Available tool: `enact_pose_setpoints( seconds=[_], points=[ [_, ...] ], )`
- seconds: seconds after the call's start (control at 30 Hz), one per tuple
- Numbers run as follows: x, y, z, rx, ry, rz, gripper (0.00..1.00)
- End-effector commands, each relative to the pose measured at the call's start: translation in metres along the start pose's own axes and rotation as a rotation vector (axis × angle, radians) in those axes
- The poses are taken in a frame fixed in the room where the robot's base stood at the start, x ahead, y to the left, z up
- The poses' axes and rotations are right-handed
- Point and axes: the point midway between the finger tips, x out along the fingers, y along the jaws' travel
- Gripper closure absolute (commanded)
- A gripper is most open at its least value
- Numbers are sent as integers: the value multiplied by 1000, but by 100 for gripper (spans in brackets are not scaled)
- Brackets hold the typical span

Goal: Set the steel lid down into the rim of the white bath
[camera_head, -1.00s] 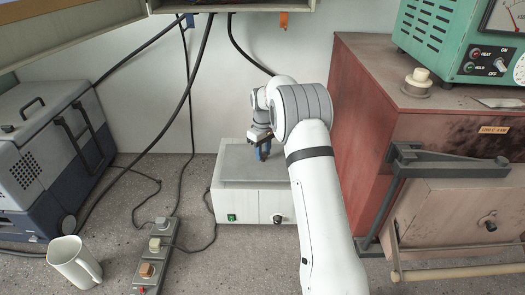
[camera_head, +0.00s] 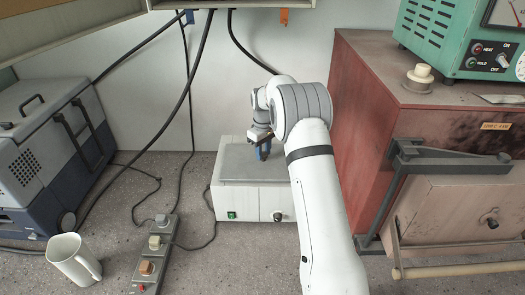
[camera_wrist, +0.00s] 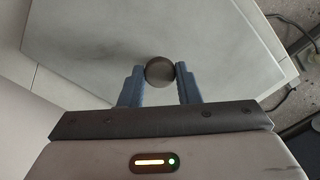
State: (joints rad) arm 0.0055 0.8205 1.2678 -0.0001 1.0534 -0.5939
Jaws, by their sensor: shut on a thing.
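The white bath (camera_head: 237,201) is a box on the bench with a green switch and a dark knob on its front. The grey steel lid (camera_head: 237,162) lies over its top; in the wrist view the lid (camera_wrist: 110,40) fills much of the picture as a smooth plate. My gripper (camera_head: 264,152) is over the lid's right part, with its blue fingers pointing down. In the wrist view my gripper (camera_wrist: 160,75) is shut on the lid's round dark knob (camera_wrist: 160,71). Whether the lid is fully seated in the rim cannot be told.
A red furnace cabinet (camera_head: 375,120) stands close on the right. A power strip (camera_head: 155,255), a white mug (camera_head: 73,260) and a grey-blue case (camera_head: 50,150) are on the left. A shelf (camera_head: 230,5) hangs above. Cables run behind the bath.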

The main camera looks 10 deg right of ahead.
Motion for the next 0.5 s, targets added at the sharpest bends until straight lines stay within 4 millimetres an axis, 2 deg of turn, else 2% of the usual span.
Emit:
enact_pose_setpoints(
  seconds=[0.23,0.27,0.5],
  points=[
    [-1,0,0,0,1,1,100],
    [-1,0,0,0,1,1,68],
    [-1,0,0,0,1,0,48]
  ],
)
